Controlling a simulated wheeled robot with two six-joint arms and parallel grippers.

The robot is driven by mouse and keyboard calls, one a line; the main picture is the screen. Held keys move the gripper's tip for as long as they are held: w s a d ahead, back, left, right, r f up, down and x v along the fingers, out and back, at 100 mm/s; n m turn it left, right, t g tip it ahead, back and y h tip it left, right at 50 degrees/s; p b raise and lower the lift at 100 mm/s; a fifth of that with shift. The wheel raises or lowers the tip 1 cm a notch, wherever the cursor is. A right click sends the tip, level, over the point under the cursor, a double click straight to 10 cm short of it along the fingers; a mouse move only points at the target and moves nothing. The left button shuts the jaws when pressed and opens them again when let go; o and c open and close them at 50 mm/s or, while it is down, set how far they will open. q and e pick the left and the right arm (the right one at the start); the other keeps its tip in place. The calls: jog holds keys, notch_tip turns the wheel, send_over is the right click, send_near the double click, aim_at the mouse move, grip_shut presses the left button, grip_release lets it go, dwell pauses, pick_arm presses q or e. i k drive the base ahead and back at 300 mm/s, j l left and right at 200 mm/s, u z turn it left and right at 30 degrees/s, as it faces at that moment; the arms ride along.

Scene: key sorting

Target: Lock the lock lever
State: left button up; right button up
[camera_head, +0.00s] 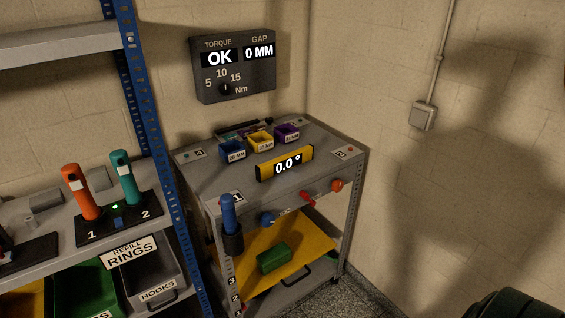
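A small red lever (308,198) sits on the front edge of the grey cart (195,178); no label shows which part is the lock lever, and its locked state cannot be told. A blue knob (268,217) is to its left and an orange knob (337,185) to its right on the same edge. A yellow level display (285,164) on the cart top reads 0.0 °. Neither of my grippers is in view.
A blue-handled tool (229,215) stands in a holder at the cart's front left corner. Small blue, yellow and purple bins (261,140) sit behind the display. A wall panel (234,67) reads OK and 0 MM. A shelf with bins stands left. Floor shows front right.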

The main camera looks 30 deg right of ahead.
aim_at(305, 195)
jog(key=z, duration=1.25)
